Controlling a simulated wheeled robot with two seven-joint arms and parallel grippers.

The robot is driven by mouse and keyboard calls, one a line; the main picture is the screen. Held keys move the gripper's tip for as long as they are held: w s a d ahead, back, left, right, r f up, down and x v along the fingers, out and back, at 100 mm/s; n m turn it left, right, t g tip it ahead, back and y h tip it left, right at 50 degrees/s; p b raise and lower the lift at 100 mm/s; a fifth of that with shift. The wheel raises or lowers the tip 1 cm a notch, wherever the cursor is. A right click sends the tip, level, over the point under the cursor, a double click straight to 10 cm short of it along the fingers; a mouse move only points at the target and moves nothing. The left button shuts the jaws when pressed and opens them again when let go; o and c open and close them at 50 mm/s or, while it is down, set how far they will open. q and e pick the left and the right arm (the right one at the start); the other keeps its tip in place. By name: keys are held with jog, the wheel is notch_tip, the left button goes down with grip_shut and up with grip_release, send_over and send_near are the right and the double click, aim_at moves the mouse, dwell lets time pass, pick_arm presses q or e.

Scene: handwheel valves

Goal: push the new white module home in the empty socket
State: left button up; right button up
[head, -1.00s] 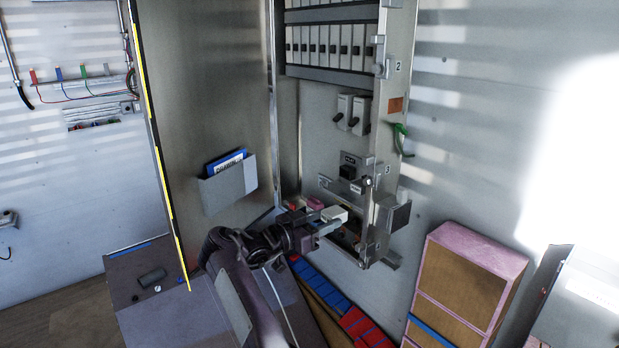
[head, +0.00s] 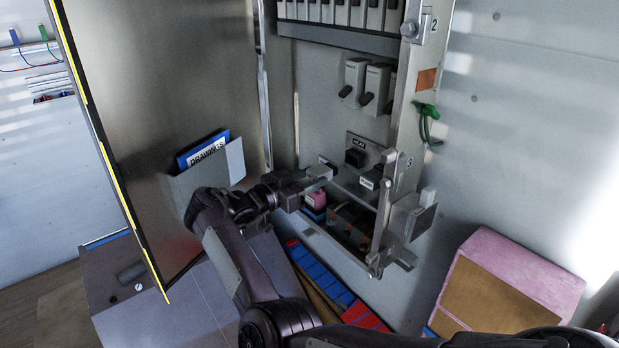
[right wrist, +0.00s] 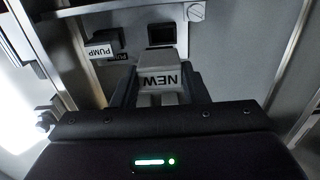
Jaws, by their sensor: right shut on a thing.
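The new white module (right wrist: 160,78), marked NEW, is in my right gripper (right wrist: 160,98), which is shut on it. In the right wrist view a dark square socket (right wrist: 161,34) shows just beyond the module, with a gap between them. In the head view my right gripper (head: 308,184) is in front of the lower cabinet panel, with the pale module (head: 319,171) at its tips. How the module lines up with the socket in depth is hard to tell. My left gripper is not in view.
A block labelled PUMP (right wrist: 100,50) is left of the socket in the wrist view. The open cabinet door (head: 150,100) with its drawings pocket (head: 205,180) stands at the left. A shelf with a pink item (head: 316,199) is below. A cabinet side post (head: 405,120) bounds the right.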

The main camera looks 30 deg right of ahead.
aim_at(327, 171)
jog(key=shift+w+f, duration=0.15)
jog(key=shift+f, duration=0.15)
jog(key=shift+w+d, duration=0.25)
jog(key=shift+d, duration=0.9)
jog(key=shift+d+r, duration=0.1)
jog(key=shift+d, duration=1.05)
jog(key=shift+w+d, duration=0.1)
jog(key=shift+d, duration=0.5)
pick_arm(q)
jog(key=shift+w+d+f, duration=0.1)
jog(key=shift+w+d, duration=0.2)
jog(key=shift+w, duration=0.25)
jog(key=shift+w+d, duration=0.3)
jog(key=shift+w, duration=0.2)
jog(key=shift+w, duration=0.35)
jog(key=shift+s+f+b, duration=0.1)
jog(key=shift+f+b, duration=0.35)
jog(key=shift+b, duration=0.1)
pick_arm(e)
jog(key=shift+d, duration=1.55)
